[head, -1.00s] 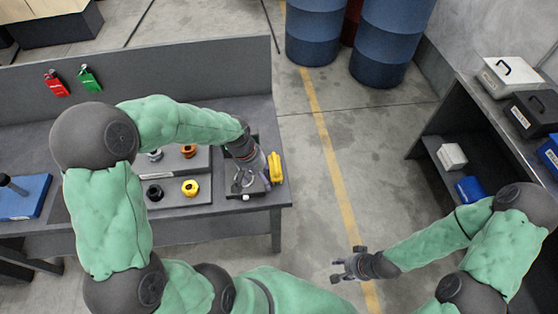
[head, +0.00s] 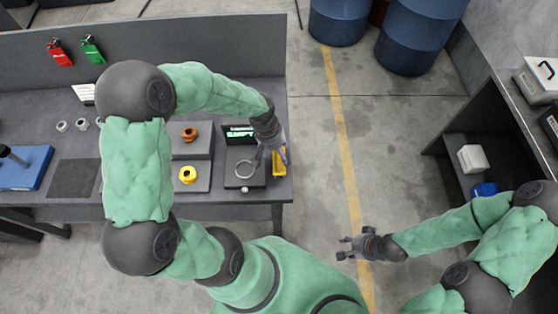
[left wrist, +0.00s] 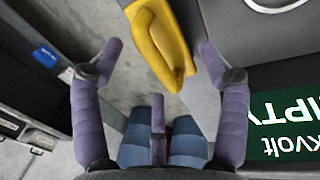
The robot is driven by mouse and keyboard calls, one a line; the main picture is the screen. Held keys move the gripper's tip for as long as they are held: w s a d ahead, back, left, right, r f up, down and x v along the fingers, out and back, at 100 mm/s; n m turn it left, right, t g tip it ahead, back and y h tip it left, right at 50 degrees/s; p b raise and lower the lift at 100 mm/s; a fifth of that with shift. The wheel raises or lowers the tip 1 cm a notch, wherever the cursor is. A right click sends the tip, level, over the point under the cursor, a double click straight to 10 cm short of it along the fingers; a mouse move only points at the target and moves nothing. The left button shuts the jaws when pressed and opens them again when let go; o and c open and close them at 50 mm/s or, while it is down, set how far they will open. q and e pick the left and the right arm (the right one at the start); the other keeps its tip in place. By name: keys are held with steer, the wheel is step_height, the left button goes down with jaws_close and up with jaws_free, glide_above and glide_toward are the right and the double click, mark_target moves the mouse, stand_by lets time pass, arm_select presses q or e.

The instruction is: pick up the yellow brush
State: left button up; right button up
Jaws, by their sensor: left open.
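In the left wrist view the brush (left wrist: 160,45) shows as a yellow shape with a loop. My left gripper (head: 272,152) is over the brush and partly hides it in the head view. In the left wrist view its purple fingers (left wrist: 156,58) are spread, with the brush between and beyond them; I see no grip on it. My right gripper (head: 346,247) is open and empty above the floor, right of the bench.
Grey blocks carry an orange part (head: 189,134) and a yellow ring (head: 188,174). Blue barrels (head: 420,35) stand behind. A shelf with boxes (head: 472,158) is at right.

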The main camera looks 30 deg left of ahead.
arm_select(q)
steer(key=f, duration=0.2)
steer(key=d+f+b, duration=0.1)
steer(key=f, duration=0.1)
steer(key=shift+w+f, duration=0.2)
steer(key=shift+f, duration=0.2)
steer(key=c, duration=0.9)
steer(key=shift+c, duration=0.3)
steer(key=shift+r, duration=0.2)
steer(key=shift+r, duration=0.3)
steer(key=r, duration=0.1)
steer(key=r+p, duration=0.1)
steer(key=r, duration=0.1)
steer(key=shift+s+a+r, duration=0.1)
steer(key=shift+s+r, duration=0.1)
steer(key=shift+s, duration=0.15)
steer(key=s+a+r+p, duration=0.2)
steer(key=s+a+r, duration=0.2)
steer(key=s+r, duration=0.4)
steer(key=shift+s+r+p, duration=0.3)
steer(key=shift+s+r, duration=0.05)
steer(key=shift+s, duration=1.95)
